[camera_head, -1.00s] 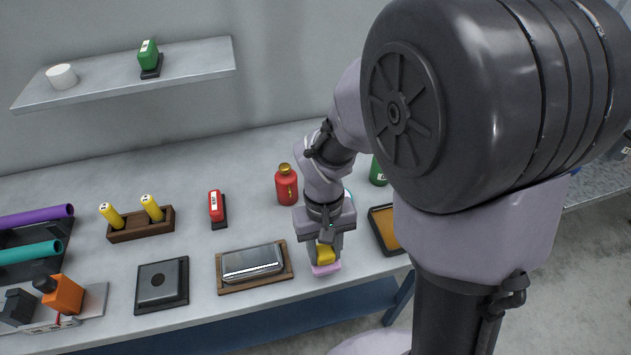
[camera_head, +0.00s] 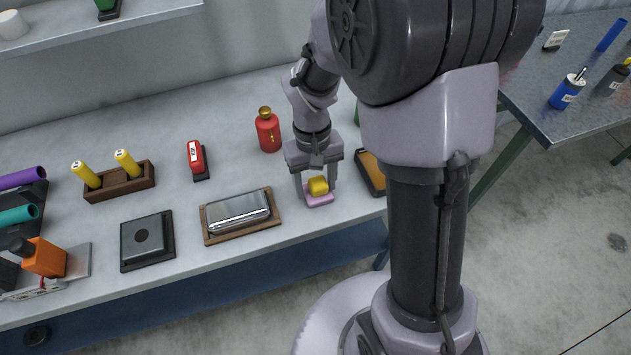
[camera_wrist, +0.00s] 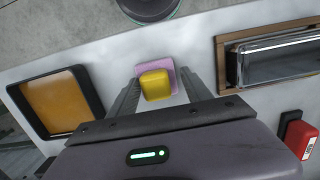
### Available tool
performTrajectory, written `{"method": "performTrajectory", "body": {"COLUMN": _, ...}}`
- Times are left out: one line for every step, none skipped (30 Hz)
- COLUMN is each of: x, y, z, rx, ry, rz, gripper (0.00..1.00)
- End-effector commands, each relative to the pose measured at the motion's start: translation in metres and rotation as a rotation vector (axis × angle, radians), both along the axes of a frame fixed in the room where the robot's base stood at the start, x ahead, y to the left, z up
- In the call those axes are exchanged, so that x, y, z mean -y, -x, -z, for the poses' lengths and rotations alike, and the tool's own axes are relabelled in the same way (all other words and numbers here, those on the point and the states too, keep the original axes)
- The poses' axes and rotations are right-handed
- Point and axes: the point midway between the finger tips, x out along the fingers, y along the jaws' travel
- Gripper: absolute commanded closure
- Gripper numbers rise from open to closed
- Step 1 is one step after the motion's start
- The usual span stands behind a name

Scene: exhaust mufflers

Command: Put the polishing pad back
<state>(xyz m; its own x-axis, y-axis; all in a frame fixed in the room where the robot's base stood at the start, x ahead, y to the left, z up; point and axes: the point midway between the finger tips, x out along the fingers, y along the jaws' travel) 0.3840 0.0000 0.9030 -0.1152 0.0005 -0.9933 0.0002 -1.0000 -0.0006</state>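The polishing pad, a yellow block on a pink base (camera_head: 318,188), rests on the table (camera_head: 262,252) near its front edge. It also shows in the wrist view (camera_wrist: 155,84), between my fingertips. My gripper (camera_head: 317,191) is open, with one finger on each side of the pad and a visible gap at each side. In the wrist view, my gripper (camera_wrist: 158,92) holds nothing. A black-rimmed tray with an orange floor (camera_head: 371,172) lies just right of the pad, partly behind my arm. It shows whole in the wrist view (camera_wrist: 56,103).
A metal block in a wooden tray (camera_head: 240,210) lies close left of the pad. A red bottle (camera_head: 268,131) and a red stamp-like item (camera_head: 196,159) stand behind. A dark square plate (camera_head: 147,240) lies farther left. A second table (camera_head: 530,85) stands right.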

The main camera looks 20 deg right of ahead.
Motion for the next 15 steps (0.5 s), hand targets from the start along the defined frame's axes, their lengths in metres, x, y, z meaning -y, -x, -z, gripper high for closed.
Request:
{"method": "performTrajectory", "body": {"x": 0.0, "y": 0.0, "z": 0.0, "rx": 0.0, "ry": 0.0, "rz": 0.0, "gripper": 0.42}}
{"method": "performTrajectory", "body": {"x": 0.0, "y": 0.0, "z": 0.0, "rx": 0.0, "ry": 0.0, "rz": 0.0, "gripper": 0.42}}
{"method": "performTrajectory", "body": {"x": 0.0, "y": 0.0, "z": 0.0, "rx": 0.0, "ry": 0.0, "rz": 0.0, "gripper": 0.42}}
{"method": "performTrajectory", "body": {"x": 0.0, "y": 0.0, "z": 0.0, "rx": 0.0, "ry": 0.0, "rz": 0.0, "gripper": 0.42}}
{"method": "performTrajectory", "body": {"x": 0.0, "y": 0.0, "z": -0.001, "rx": 0.0, "ry": 0.0, "rz": 0.0, "gripper": 0.42}}
{"method": "performTrajectory", "body": {"x": 0.0, "y": 0.0, "z": -0.005, "rx": 0.0, "ry": 0.0, "rz": 0.0, "gripper": 0.42}}
{"method": "performTrajectory", "body": {"x": 0.0, "y": -0.001, "z": -0.009, "rx": 0.001, "ry": 0.0, "rz": 0.0, "gripper": 0.42}}
{"method": "performTrajectory", "body": {"x": 0.0, "y": -0.002, "z": -0.015, "rx": 0.002, "ry": 0.0, "rz": 0.0, "gripper": 0.42}}
{"method": "performTrajectory", "body": {"x": 0.0, "y": -0.002, "z": -0.026, "rx": 0.002, "ry": 0.0, "rz": 0.0, "gripper": 0.42}}
{"method": "performTrajectory", "body": {"x": 0.0, "y": -0.004, "z": -0.035, "rx": 0.004, "ry": 0.001, "rz": 0.0, "gripper": 0.42}}
{"method": "performTrajectory", "body": {"x": 0.0, "y": -0.005, "z": -0.045, "rx": 0.004, "ry": 0.001, "rz": 0.0, "gripper": 0.42}}
{"method": "performTrajectory", "body": {"x": 0.0, "y": -0.006, "z": -0.057, "rx": 0.004, "ry": 0.0, "rz": 0.0, "gripper": 0.42}}
{"method": "performTrajectory", "body": {"x": 0.0, "y": -0.007, "z": -0.067, "rx": 0.004, "ry": 0.0, "rz": 0.0, "gripper": 0.42}}
{"method": "performTrajectory", "body": {"x": 0.0, "y": -0.008, "z": -0.075, "rx": 0.004, "ry": 0.0, "rz": 0.001, "gripper": 0.42}}
{"method": "performTrajectory", "body": {"x": 0.0, "y": -0.01, "z": -0.086, "rx": 0.004, "ry": 0.001, "rz": 0.0, "gripper": 0.42}}
